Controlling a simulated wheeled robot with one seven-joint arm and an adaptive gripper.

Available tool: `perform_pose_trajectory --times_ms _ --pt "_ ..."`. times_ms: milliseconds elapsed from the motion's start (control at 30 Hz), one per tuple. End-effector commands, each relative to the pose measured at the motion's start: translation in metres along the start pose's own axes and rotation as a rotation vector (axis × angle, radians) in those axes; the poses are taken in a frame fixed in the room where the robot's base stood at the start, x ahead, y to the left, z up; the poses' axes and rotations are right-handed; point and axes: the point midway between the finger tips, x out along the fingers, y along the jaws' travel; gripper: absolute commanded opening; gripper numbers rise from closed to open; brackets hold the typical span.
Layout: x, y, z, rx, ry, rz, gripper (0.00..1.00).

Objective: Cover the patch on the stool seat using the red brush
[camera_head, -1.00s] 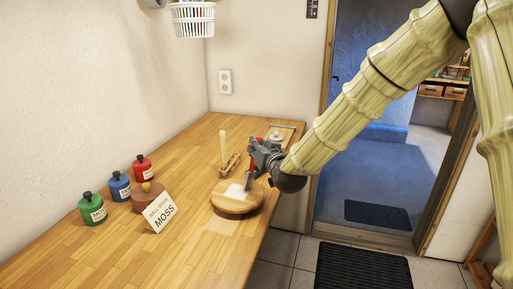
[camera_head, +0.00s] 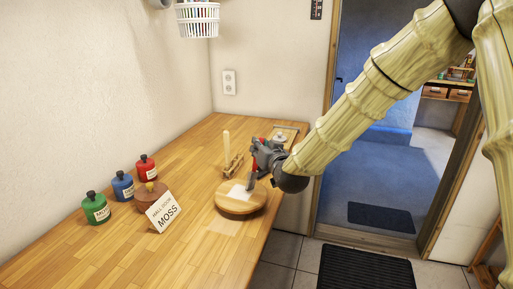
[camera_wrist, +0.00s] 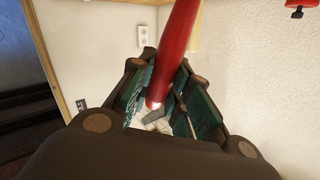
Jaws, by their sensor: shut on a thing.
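My gripper (camera_head: 262,166) is shut on the red brush (camera_head: 254,141). Its red handle also shows between the jaws in the wrist view (camera_wrist: 174,55). The round wooden stool seat (camera_head: 240,209) lies on the workbench, below and left of the gripper. A pale patch (camera_head: 238,192) shows on the seat top.
Red (camera_head: 147,170), blue (camera_head: 122,187) and green (camera_head: 96,209) bottles stand on the bench (camera_head: 120,260) at left. A sign reading "HALL DOOR MOSS" (camera_head: 163,213) leans by a brown pot (camera_head: 150,193). A wooden rack with an upright peg (camera_head: 227,150) stands behind the seat.

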Motion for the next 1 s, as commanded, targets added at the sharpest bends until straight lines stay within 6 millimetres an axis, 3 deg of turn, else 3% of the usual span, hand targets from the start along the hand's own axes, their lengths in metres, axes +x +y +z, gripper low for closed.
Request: perform_pose_trajectory --times_ms 267,733,1000 --pt "-0.002 0.002 0.0 0.0 0.0 -0.001 0.0" --pt "0.012 -0.014 0.004 0.0 0.0 -0.001 0.0" --pt "0.009 -0.01 0.004 0.0 -0.001 -0.001 0.0"
